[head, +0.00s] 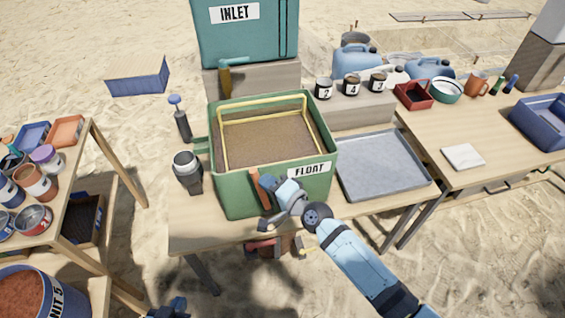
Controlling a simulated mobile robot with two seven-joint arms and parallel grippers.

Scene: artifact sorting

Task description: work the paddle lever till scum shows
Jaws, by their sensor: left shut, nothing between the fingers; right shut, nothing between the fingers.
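The green tank labelled FLOAT (318,195) stands on the middle table, with a yellow frame (262,101) inside it. The contents (265,140) look flat and brown, with no distinct pale layer visible. An orange-brown bar, which looks like the paddle lever (257,186), stands at the tank's front wall. My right gripper (268,207) is shut just right of and below the bar, close to it; I cannot tell if they touch. My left gripper (168,309) is only partly in view at the bottom edge, shut and away from the tank.
A grey metal tray (382,163) lies right of the tank. A teal INLET tank (245,40) with a spout (226,80) stands behind. A dark lamp-like object (186,170) stands left of the tank. A shelf with several cans (36,182) is at left. Numbered cups (352,85) stand behind the tray.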

